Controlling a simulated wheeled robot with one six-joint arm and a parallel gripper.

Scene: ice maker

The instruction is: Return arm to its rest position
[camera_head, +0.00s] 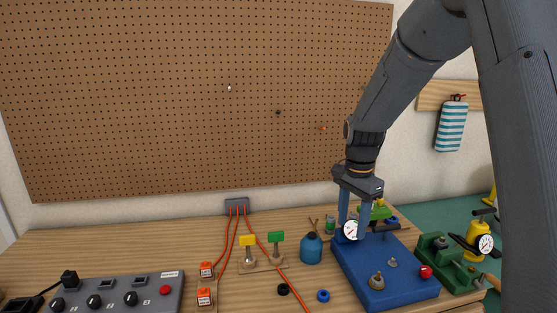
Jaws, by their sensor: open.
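My gripper (352,226) is open and points down at the right of the workbench. Its two blue fingers are on either side of a white round gauge in the picture, above the back left part of a blue base plate (385,288). I cannot tell whether the fingers touch the gauge. My arm reaches down from the top right, so it is extended over the bench. The parts behind the fingers are partly hidden.
A grey control panel (120,294) sits front left. Orange cables (252,232) run from a wall box (237,206). A blue bottle (311,248) stands left of the base plate, and a green device (445,262) right of it. A pegboard (190,90) covers the wall.

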